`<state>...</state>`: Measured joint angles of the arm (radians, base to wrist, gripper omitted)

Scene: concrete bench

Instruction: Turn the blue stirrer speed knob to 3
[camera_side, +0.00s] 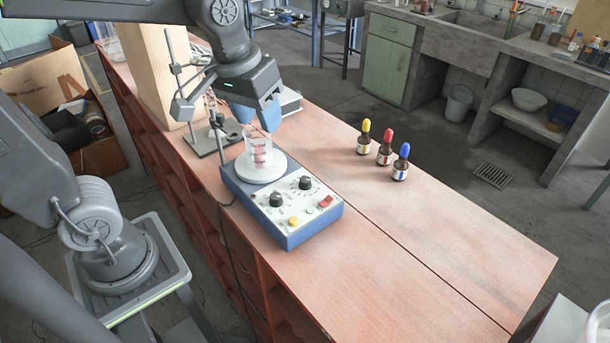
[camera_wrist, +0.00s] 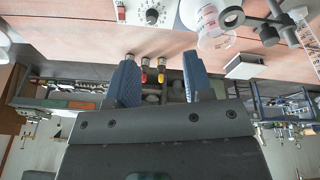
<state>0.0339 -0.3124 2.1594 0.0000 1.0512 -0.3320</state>
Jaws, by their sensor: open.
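The blue stirrer (camera_side: 310,237) stands on the bench with a white sloping panel. The panel has two black knobs, a nearer-left knob (camera_side: 276,199) and a farther-right knob (camera_side: 305,183), each with dial marks. I cannot read which knob is for speed or where either points. One black knob (camera_wrist: 152,16) shows at the top of the wrist view. A glass beaker (camera_side: 258,155) with red markings sits on the round white plate (camera_side: 262,176). My gripper (camera_side: 257,115) is open and empty above and behind the beaker, away from the knobs; its fingers also show in the wrist view (camera_wrist: 160,78).
A yellow button (camera_side: 293,222) and a red switch (camera_side: 326,202) are on the panel. A metal stand (camera_side: 203,140) is left of the stirrer, close to my gripper. Bottles with yellow (camera_side: 366,126), red (camera_side: 387,134) and blue (camera_side: 405,150) caps stand right. The front-right bench is clear.

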